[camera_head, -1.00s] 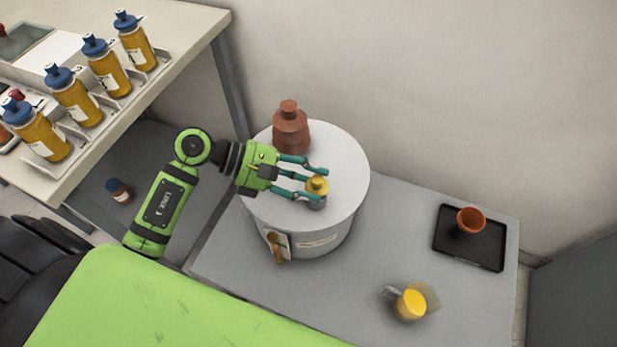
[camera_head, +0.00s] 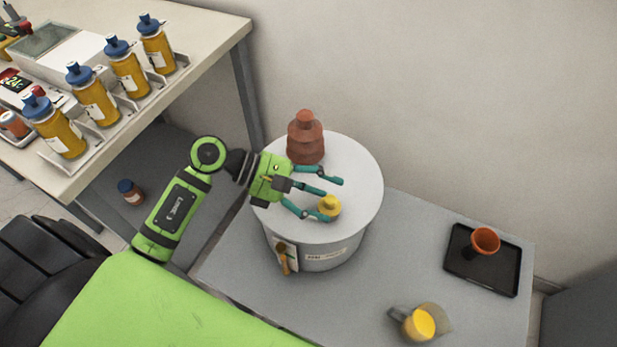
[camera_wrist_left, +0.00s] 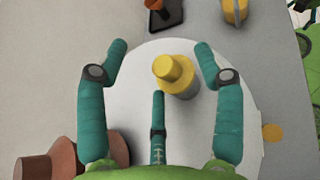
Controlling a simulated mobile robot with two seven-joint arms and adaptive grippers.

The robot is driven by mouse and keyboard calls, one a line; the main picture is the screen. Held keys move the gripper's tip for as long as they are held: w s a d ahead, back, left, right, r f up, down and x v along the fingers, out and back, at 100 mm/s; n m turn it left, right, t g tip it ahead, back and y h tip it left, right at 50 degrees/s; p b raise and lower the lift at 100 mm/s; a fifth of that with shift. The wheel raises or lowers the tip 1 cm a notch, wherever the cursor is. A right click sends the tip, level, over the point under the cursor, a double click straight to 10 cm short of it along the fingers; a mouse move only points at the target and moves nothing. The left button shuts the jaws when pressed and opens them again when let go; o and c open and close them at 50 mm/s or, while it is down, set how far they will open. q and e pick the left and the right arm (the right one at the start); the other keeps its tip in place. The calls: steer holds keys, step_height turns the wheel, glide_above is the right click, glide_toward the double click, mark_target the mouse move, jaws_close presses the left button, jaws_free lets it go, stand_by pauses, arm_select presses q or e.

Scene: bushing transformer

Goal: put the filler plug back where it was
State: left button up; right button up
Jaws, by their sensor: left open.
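The yellow filler plug (camera_head: 329,205) sits on the short grey neck on top of the white round transformer tank (camera_head: 352,178). In the left wrist view the plug (camera_wrist_left: 173,72) looks upright and seated on the neck, though the joint is partly hidden. My left gripper (camera_head: 337,199) is open and holds nothing. Its teal fingers are spread beside the plug, with one close to it in the head view. In the left wrist view the gripper (camera_wrist_left: 160,50) has a finger on either side of the plug and a third below it. My right gripper is out of view.
A brown ribbed bushing (camera_head: 305,140) stands on the tank behind the gripper. A jug with yellow liquid (camera_head: 421,323) and a black tray (camera_head: 483,272) with an orange cup (camera_head: 486,240) are on the grey table. Several capped bottles stand on the bench at left.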

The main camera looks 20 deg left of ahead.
arm_select(q)
steer(key=shift+r+p, duration=0.4)
steer(key=shift+r, duration=0.1)
steer(key=shift+r+p, duration=0.45)
steer(key=shift+p, duration=0.1)
steer(key=shift+s+a+f+b, duration=0.1)
steer(key=shift+s+a+b, duration=0.05)
steer(key=shift+a+b, duration=0.3)
steer(key=shift+s+a+f+b, duration=0.1)
steer(key=shift+a+b, duration=0.15)
steer(key=shift+a, duration=0.25)
steer(key=b+v, duration=0.2)
steer(key=v, duration=0.8)
steer(key=shift+r, duration=0.2)
steer(key=shift+s+d, duration=0.1)
